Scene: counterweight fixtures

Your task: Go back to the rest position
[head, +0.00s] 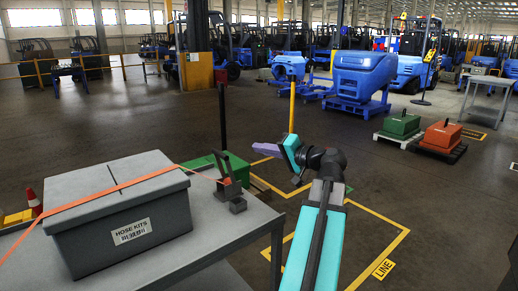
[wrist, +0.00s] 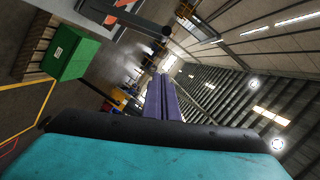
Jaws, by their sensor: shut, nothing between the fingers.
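My gripper (head: 258,148) is in mid-air in the middle of the head view, to the right of the grey table. Its purple fingers point left in that view, and the teal arm link rises from the bottom edge. In the wrist view the two purple fingers (wrist: 161,80) lie side by side, shut, with nothing between them. The hand touches nothing that I can see.
A grey box (head: 120,235) labelled HOSE KITS sits on the grey table (head: 225,262), with an orange strap (head: 100,198) across it. A green crate (head: 232,170) stands behind the table and shows in the wrist view (wrist: 72,55). Open floor lies right.

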